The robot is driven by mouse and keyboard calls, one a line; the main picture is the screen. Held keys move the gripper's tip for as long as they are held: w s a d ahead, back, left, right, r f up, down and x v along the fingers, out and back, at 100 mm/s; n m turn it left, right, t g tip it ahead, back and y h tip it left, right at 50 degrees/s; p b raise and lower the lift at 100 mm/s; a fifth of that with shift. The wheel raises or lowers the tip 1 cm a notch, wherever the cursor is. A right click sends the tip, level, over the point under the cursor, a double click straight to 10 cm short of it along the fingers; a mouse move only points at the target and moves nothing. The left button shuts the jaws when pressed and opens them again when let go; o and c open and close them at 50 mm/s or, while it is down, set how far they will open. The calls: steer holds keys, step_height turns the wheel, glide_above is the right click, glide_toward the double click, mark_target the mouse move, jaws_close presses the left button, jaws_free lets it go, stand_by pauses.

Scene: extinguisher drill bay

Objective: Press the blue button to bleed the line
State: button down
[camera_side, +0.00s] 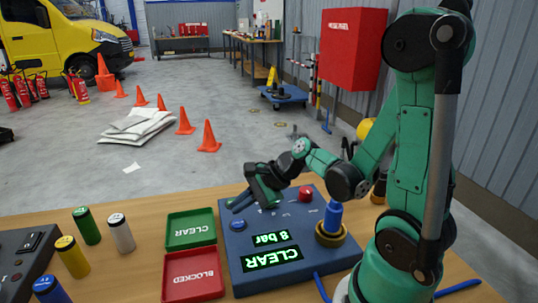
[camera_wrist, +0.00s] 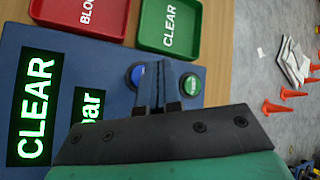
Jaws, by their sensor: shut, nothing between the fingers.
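The blue button (camera_side: 238,225) sits on the near left part of the dark blue panel (camera_side: 230,250). In the wrist view the blue button (camera_wrist: 137,75) lies just left of my fingers, partly covered by them. My gripper (camera_side: 233,206) is shut and empty, its tips over the panel's left side, near the blue button. In the wrist view my gripper (camera_wrist: 168,64) points between the blue button and a green button (camera_wrist: 192,85). I cannot tell whether the tips touch the panel. The panel's displays (camera_side: 271,247) read "8 bar" and "CLEAR".
A red button (camera_side: 305,194) and a blue cylinder in a brass ring (camera_side: 331,235) stand on the panel's right. A green CLEAR tray (camera_side: 190,243) and a red BLOCKED tray (camera_side: 193,296) lie to its left. Several coloured cylinders, including a green one (camera_side: 87,226), stand further left.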

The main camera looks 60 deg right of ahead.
mark_target(241, 224)
steer(key=shift+r, duration=2)
steer(key=shift+a, duration=0.1)
steer(key=shift+s+a+n, duration=0.1)
steer(key=shift+a+n, duration=0.15)
steer(key=shift+n, duration=0.45)
steer(key=s+a+r+n+h, duration=0.1)
steer(key=a+n+h, duration=0.1)
steer(key=n, duration=0.8)
steer(key=s+a+r+n+g+h, duration=0.1)
steer(key=a+n+h, duration=0.1)
steer(key=n, duration=0.8)
steer(key=shift+s+a+r, duration=0.3)
steer(key=shift+a+r, duration=0.05)
steer(key=shift+r, duration=0.05)
steer(key=shift+r, duration=0.1)
